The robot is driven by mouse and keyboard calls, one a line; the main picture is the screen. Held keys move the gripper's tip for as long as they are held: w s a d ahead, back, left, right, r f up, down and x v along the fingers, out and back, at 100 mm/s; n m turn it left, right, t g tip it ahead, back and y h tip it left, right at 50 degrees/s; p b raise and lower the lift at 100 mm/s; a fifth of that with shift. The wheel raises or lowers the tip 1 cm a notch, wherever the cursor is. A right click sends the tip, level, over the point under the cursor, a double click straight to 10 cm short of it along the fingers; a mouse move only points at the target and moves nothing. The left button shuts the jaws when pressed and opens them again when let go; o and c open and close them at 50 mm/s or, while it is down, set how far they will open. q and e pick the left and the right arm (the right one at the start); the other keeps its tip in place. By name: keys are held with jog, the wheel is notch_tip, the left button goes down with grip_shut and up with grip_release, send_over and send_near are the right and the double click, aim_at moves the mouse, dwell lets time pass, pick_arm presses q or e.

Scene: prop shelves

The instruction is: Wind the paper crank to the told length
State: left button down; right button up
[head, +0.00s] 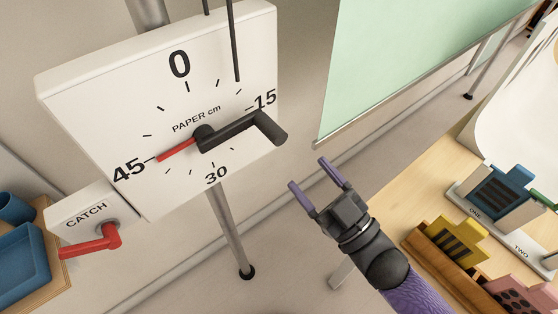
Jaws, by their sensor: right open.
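The white dial box (100,100) reads "PAPER cm", with 0, 15, 30 and 45 around its face. Its red pointer (177,150) points at or very near 45. The black crank (240,129) runs from the dial's hub toward the 15 side, and its grip sticks out toward me at the right. A smaller box marked CATCH (75,215) sits at lower left, its red lever (90,245) pointing left. My right gripper (309,174) is open and empty, below and right of the crank grip, apart from it. My left gripper is out of view.
A pale green sheet (420,55) hangs at upper right. A wooden table (420,198) at right holds holders marked ONE and TWO, a blue block (503,190), a yellow block (457,240) and a pink block (512,290). Blue containers (22,255) stand at far left.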

aim_at(271, 130)
jog(key=shift+w+a+r+n+y+p, duration=0.2)
jog(key=shift+a+r, duration=0.15)
jog(key=shift+r, duration=0.15)
jog(key=shift+w+a+r+n+y+p, duration=0.1)
jog(key=shift+w+a+r+y+p, duration=0.15)
jog(key=shift+r, duration=0.2)
jog(key=x, duration=0.7)
jog(key=shift+a+f, duration=0.1)
jog(key=shift+w+a, duration=0.4)
jog(key=shift+a, duration=0.05)
grip_shut()
